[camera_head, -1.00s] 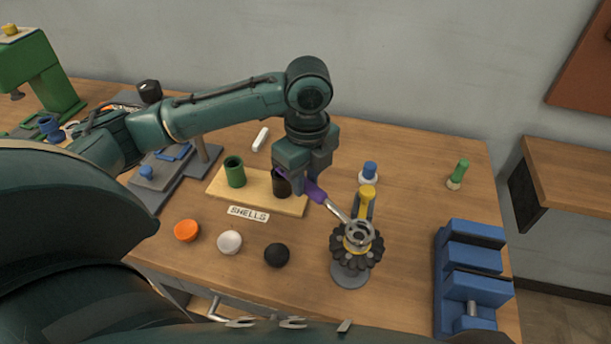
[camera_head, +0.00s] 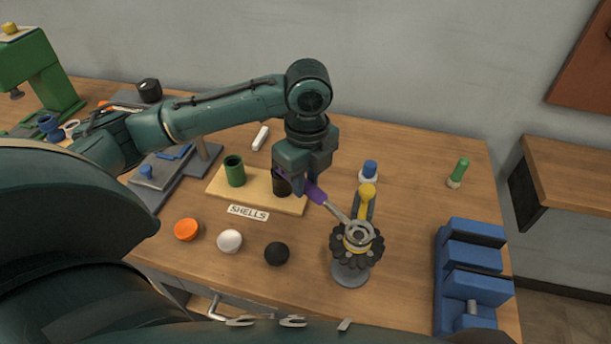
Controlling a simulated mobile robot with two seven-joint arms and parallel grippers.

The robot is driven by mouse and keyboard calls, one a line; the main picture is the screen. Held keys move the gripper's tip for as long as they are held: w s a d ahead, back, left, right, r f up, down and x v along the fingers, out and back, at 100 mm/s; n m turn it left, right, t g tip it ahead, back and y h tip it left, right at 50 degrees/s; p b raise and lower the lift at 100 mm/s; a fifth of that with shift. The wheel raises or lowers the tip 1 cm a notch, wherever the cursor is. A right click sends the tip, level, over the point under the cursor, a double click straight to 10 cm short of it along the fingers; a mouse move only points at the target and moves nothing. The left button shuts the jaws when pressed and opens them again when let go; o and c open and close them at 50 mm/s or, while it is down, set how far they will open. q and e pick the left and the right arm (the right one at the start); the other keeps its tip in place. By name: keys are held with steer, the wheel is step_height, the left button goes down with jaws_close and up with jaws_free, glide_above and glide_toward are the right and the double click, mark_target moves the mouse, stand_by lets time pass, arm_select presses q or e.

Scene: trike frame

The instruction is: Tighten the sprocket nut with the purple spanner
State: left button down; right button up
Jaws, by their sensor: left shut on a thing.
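My left gripper (camera_head: 309,188) is shut on the purple spanner (camera_head: 319,195) by its purple handle. The spanner's grey head reaches right and down to the top of the dark sprocket (camera_head: 372,252) and seems to lie around or on the nut (camera_head: 359,234) at its middle. I cannot tell how firmly the head sits on the nut. The sprocket is on a grey round stand (camera_head: 350,275), with a yellow-topped upright part (camera_head: 367,194) just behind it. My right gripper is not in view.
A wooden board (camera_head: 223,189) with a green cup (camera_head: 235,171) and a black cup (camera_head: 281,186) lies left of the gripper. Orange (camera_head: 187,230), white (camera_head: 229,241) and black (camera_head: 277,253) round pieces sit in front. A blue vise (camera_head: 472,275) stands at the right.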

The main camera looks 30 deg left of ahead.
arm_select(q)
steer(key=shift+f, duration=0.8)
stand_by(0.5)
steer(key=c, duration=1.8)
jaws_free()
jaws_close()
steer(key=w+d+m, duration=0.3)
steer(key=w+m, duration=0.3)
steer(key=shift+d, duration=0.3)
steer(key=shift+w+r+m, duration=0.1)
steer(key=shift+m, duration=0.2)
